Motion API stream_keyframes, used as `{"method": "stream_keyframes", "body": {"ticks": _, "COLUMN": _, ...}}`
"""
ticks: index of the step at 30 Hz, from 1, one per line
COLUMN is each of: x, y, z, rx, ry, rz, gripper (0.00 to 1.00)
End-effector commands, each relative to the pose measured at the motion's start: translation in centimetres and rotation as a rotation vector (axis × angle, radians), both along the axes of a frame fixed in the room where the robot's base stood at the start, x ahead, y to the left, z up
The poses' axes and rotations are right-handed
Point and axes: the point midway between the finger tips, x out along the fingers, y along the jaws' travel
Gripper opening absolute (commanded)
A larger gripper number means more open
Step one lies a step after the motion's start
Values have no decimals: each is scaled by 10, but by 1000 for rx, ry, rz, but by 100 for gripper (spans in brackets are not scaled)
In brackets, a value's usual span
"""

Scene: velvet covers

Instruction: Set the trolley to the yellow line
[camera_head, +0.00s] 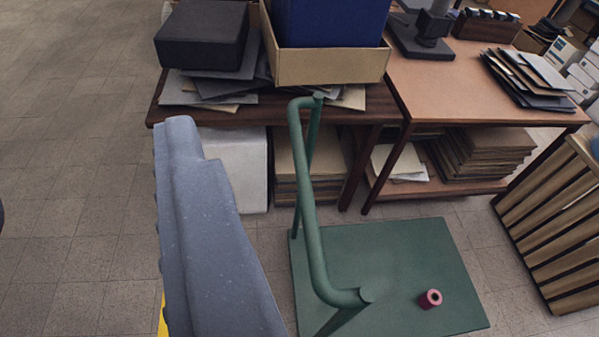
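The trolley is a flat green platform (425,255) with a green tube handle (308,190) rising at its left side. A small dark-pink ring or roll (430,299) lies on the platform. My gripper (205,220) shows as one large blue-grey piece at the lower left, to the left of the handle, with a gap between them in the picture. Its fingertips cannot be told apart, so its opening is unclear. A small yellow strip (162,318) shows at the bottom edge beside it; I cannot tell whether it is the yellow line.
Two brown tables (450,75) stand behind the trolley, with a cardboard box (330,66), a black box (203,35) and folders on top. Papers and a white box (240,165) are underneath. A slatted wooden crate (555,225) stands at right.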

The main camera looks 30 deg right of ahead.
Motion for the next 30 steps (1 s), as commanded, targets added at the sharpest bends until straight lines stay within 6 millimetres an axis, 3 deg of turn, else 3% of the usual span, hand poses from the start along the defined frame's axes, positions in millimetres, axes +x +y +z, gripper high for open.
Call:
{"method": "stream_keyframes", "body": {"ticks": 4, "x": 9, "y": -2, "z": -4, "rx": -18, "ry": 26, "rz": -17, "gripper": 45}}
{"method": "stream_keyframes", "body": {"ticks": 8, "x": 35, "y": -10, "z": -22, "rx": -78, "ry": 116, "rz": -70, "gripper": 45}}
{"method": "stream_keyframes", "body": {"ticks": 18, "x": 114, "y": -45, "z": -102, "rx": -331, "ry": 465, "rz": -303, "gripper": 45}}
{"method": "stream_keyframes", "body": {"ticks": 30, "x": 169, "y": -83, "z": -186, "rx": -643, "ry": 788, "rz": -566, "gripper": 45}}
